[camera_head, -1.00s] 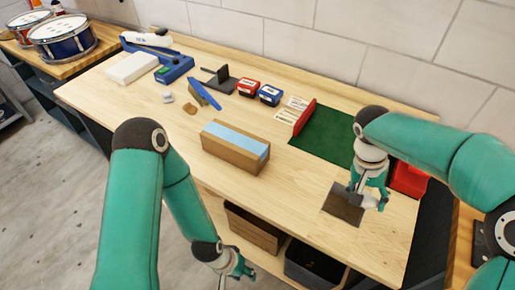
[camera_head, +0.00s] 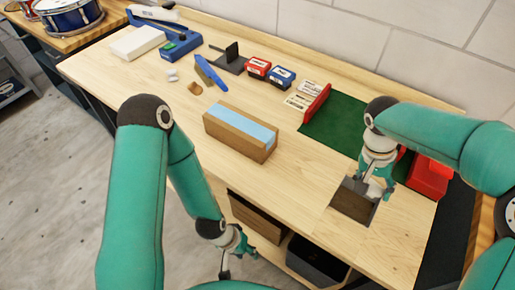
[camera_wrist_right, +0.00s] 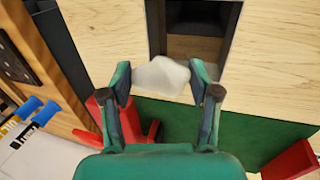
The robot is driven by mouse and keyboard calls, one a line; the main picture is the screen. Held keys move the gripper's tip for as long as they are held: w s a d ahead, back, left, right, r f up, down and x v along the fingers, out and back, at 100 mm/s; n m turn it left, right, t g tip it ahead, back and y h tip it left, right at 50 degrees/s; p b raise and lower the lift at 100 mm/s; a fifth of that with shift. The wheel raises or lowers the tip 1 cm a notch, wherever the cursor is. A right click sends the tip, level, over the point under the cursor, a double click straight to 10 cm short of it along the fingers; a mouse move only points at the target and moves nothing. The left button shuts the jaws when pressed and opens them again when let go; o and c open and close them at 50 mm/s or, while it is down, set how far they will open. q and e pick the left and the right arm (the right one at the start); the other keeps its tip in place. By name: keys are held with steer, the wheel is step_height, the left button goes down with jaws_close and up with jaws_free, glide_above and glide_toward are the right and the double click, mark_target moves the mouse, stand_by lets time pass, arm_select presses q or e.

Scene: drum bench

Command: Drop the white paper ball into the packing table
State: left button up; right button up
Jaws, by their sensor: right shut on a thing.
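The white paper ball (camera_wrist_right: 162,76) is held between the two fingertips of my right gripper (camera_wrist_right: 161,82) in the right wrist view. In the head view my right gripper (camera_head: 375,187) hangs at the far right side of a square dark opening (camera_head: 352,203) in the packing table (camera_head: 295,185). In the wrist view the ball overlaps the near edge of this opening (camera_wrist_right: 195,48). The ball's height above the table is hard to tell. My left gripper (camera_head: 238,246) is in front of the table edge, low down; its fingers are too small to read.
A cardboard box with a blue top (camera_head: 240,131) stands mid-table. A green mat (camera_head: 338,125) with a red edge piece lies behind the opening. A red bin (camera_head: 430,178) is to the right. Small red and blue boxes (camera_head: 270,73) stand at the back.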

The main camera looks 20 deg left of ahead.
steer(key=shift+f, duration=0.25)
steer(key=o, duration=0.8)
steer(key=shift+r, duration=0.1)
steer(key=v, duration=1.1)
steer(key=shift+a+r, duration=0.15)
steer(key=shift+r, duration=0.2)
